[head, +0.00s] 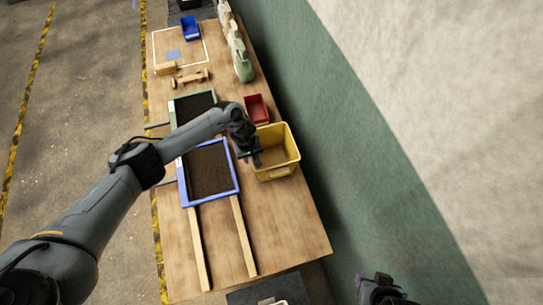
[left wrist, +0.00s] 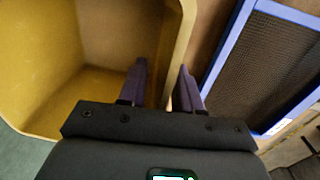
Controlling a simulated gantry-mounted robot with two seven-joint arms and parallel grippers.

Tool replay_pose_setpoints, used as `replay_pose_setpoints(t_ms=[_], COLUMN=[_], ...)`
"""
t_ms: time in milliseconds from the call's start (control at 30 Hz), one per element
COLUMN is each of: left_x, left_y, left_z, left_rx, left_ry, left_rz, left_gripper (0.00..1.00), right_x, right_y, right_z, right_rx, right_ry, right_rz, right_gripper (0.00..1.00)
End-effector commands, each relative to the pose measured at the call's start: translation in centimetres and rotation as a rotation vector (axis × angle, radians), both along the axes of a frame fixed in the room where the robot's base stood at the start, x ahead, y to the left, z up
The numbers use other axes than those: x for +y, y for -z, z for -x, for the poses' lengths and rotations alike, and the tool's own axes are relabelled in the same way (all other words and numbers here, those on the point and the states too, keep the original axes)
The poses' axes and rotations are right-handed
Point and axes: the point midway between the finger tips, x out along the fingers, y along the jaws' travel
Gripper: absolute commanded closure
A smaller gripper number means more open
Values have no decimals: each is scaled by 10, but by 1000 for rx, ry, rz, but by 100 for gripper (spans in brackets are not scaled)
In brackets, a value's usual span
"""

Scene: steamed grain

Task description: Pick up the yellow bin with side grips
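The yellow bin (head: 287,148) stands upright and empty on the wooden table, at its right edge in the head view. My left gripper (head: 256,157) is at the bin's left wall. In the left wrist view, the bin (left wrist: 110,25) fills the upper left. The left gripper's two fingers (left wrist: 161,88) are apart, one inside the bin and one outside, with the wall between them. A gap shows beside the wall, so it is not clamped. My right gripper (head: 385,291) is at the bottom of the head view, away from the table; its fingers are unclear.
A blue-framed tray (head: 236,183) of dark grain lies just left of the bin, close to the outer finger. A red bin (head: 257,108) stands behind the yellow bin. Two wooden rails (head: 243,235) run toward the near end. The table's near right is clear.

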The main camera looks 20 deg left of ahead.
Motion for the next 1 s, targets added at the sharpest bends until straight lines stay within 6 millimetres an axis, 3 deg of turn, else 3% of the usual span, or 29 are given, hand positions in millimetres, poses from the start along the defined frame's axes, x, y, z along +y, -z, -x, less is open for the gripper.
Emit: replay_pose_setpoints(t_ms=[267, 500, 1000], left_x=[0, 0, 0], left_y=[3, 3, 3], left_z=[-1, -1, -1], left_rx=[-1, -1, -1], left_ry=[0, 0, 0], left_rz=[0, 0, 1], left_gripper=[66, 100, 100], right_x=[-2, -2, 0], right_y=[0, 0, 0], right_z=[0, 0, -1], right_rx=[-1, -1, -2], right_ry=[-5, -5, 0], right_rz=[9, 9, 1], right_gripper=[57, 57, 57])
